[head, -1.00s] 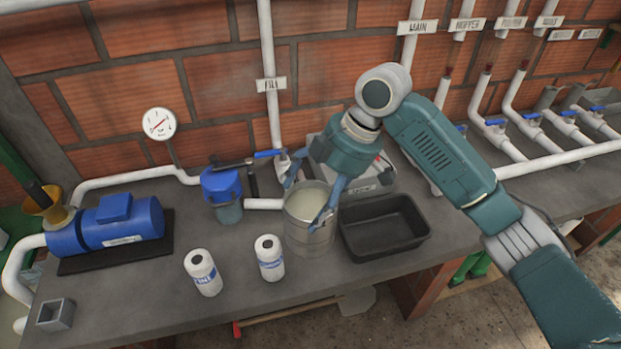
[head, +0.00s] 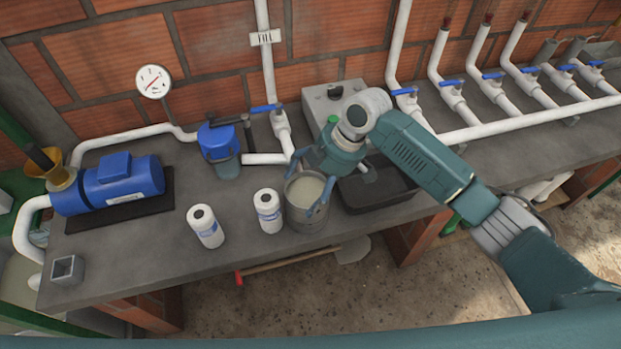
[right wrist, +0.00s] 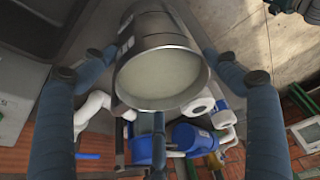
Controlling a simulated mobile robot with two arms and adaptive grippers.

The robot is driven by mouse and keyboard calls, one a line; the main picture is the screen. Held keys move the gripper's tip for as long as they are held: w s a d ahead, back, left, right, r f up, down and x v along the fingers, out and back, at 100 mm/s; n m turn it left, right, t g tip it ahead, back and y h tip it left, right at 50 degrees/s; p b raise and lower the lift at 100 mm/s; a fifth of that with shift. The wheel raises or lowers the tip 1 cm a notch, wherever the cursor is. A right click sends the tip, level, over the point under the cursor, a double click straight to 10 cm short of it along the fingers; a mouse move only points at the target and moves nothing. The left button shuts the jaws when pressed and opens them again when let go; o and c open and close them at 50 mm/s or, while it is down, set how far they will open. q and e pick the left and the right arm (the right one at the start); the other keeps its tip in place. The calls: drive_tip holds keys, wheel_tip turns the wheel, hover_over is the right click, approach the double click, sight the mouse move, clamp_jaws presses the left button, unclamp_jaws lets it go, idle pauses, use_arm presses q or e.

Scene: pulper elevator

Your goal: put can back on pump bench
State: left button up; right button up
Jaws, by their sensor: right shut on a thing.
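The can (head: 308,217) is a round metal can filled with pale, cloudy liquid. It is upright at the front part of the grey pump bench (head: 150,252), just right of two white bottles. I cannot tell whether its base touches the bench top. My right gripper (head: 304,192) is shut on the can, with one finger on each side. In the right wrist view the can (right wrist: 150,62) sits between the two fingers, its open mouth towards the camera. My left gripper is not in view.
White bottles (head: 205,228) (head: 269,213) stand left of the can. A black tray (head: 375,197) is close on its right. Behind are a blue-lidded filter (head: 220,148) and grey box (head: 325,98). A blue pump (head: 118,185) is at left. Bench front between bottles and square tube (head: 67,270) is clear.

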drive_tip(key=shift+a, duration=0.1)
drive_tip(key=o, duration=1.8)
drive_tip(key=shift+s+f, duration=0.1)
drive_tip(key=shift+f, duration=0.05)
drive_tip(key=b+v, duration=0.2)
drive_tip(key=v, duration=1)
